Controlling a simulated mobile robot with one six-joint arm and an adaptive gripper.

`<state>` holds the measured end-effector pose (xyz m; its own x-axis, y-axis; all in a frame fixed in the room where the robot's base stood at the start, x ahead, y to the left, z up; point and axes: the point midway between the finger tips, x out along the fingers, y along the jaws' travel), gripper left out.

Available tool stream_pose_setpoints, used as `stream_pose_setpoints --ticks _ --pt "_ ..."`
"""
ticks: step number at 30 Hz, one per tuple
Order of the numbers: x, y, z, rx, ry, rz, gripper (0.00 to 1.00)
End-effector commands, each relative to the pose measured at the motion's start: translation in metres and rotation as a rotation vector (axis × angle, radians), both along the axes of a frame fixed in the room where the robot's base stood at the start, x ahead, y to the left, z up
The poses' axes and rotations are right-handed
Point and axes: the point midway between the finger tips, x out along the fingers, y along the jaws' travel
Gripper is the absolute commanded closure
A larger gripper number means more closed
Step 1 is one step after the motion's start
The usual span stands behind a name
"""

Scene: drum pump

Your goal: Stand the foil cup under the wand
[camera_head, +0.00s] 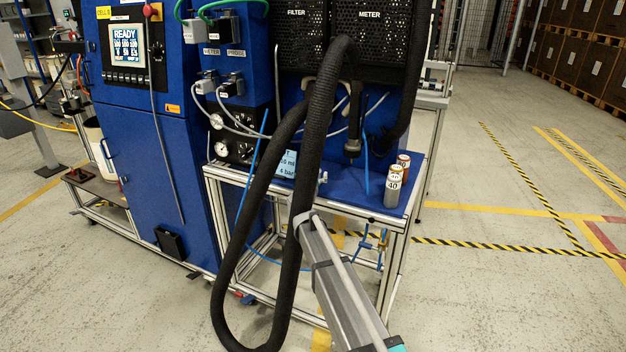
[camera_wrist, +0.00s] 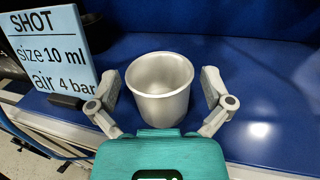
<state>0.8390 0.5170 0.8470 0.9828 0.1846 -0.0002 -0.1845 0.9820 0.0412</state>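The foil cup (camera_wrist: 160,88) is a plain silver cup, upright on the blue bench top in the wrist view. My gripper (camera_wrist: 163,88) has one finger on each side of the cup. A narrow gap shows between each finger and the cup wall, so the fingers look open around it. The wand (camera_head: 352,143) hangs down over the blue bench in the head view, its dark tip above the surface. The cup and my gripper are hidden in the head view behind the thick black hose and my arm.
The blue shot sign (camera_wrist: 52,50) stands left of the cup; it also shows in the head view (camera_head: 286,163). The black hose (camera_head: 318,130) loops in front of the bench. Labelled cans (camera_head: 394,188) stand at the bench's right. The blue bench top (camera_wrist: 262,100) is clear right of the cup.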

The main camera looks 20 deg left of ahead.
Motion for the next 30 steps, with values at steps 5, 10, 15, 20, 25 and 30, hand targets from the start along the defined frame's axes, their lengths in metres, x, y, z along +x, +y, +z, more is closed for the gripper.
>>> stream_pose_setpoints --ticks 5,10,15,20,25,30 --pt "0.000 0.000 0.000 0.000 0.000 0.000 0.33" --pt "0.000 0.000 0.000 0.000 0.000 0.000 0.65" --pt "0.000 0.000 0.000 0.000 0.000 0.000 0.72" --pt "0.000 0.000 0.001 0.000 0.000 0.000 0.72" --pt "0.000 0.000 0.006 0.000 0.000 0.000 0.72" --pt "0.000 0.000 0.016 0.000 0.000 0.000 0.72"
